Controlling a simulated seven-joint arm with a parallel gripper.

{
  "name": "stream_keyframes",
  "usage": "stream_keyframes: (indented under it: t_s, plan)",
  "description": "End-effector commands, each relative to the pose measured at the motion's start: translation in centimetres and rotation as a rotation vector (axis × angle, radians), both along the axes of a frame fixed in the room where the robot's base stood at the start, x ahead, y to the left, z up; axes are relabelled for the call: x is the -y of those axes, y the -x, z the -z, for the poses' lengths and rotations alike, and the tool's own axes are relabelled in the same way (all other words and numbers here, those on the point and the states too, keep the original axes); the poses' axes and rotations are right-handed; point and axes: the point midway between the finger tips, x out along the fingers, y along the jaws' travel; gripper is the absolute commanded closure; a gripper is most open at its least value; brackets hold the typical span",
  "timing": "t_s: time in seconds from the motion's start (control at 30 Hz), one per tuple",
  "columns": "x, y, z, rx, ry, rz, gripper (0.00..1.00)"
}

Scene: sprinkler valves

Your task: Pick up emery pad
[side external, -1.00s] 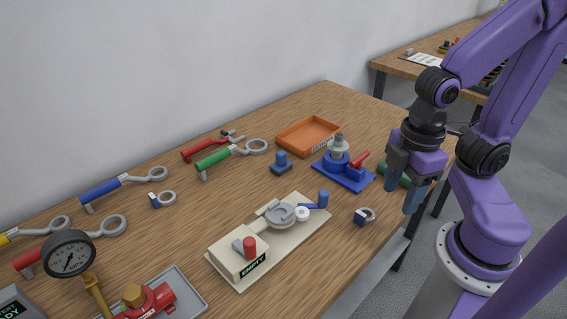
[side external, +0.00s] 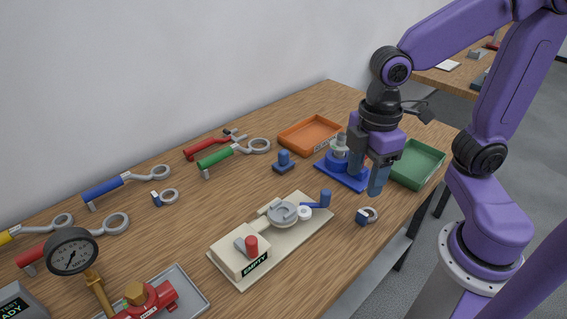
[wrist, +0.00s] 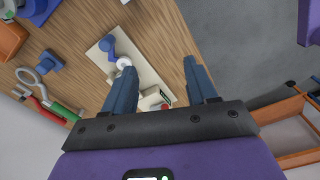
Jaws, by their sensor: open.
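No object is labelled as the emery pad. A small dark-blue block with a round knob (side external: 283,162) may be it, but I cannot tell for sure. It stands on the wooden table between the green-handled ring wrench and the blue fixture. It also shows at the left of the wrist view (wrist: 50,63). My gripper (side external: 367,183) is open and empty, fingers pointing down, above the table in front of the blue fixture. It is to the right of the knobbed block and apart from it. In the wrist view the two fingers (wrist: 160,68) stand wide apart with nothing between them.
The blue fixture (side external: 333,171) is partly behind my gripper. An orange tray (side external: 310,136) and a green tray (side external: 417,165) lie at the back and right. The cream fixture (side external: 228,246), a small ring part (side external: 367,216), ring wrenches (side external: 236,153) and a gauge (side external: 72,250) occupy the table.

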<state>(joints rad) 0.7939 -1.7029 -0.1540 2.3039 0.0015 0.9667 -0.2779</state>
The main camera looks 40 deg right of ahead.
Motion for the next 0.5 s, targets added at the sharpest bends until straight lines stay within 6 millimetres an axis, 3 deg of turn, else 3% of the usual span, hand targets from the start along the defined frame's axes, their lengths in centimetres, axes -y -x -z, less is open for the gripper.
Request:
stream_keyframes:
  t_s: [0.03,0.23,0.5]
  plan:
    - [-0.5,-1.9,-0.3,-0.001,0.003,-0.011,0.43]
    - [-1.4,-9.0,-1.1,-0.001,0.011,-0.095,0.43]
    - [0.3,-18.8,-1.5,-0.003,0.018,-0.204,0.43]
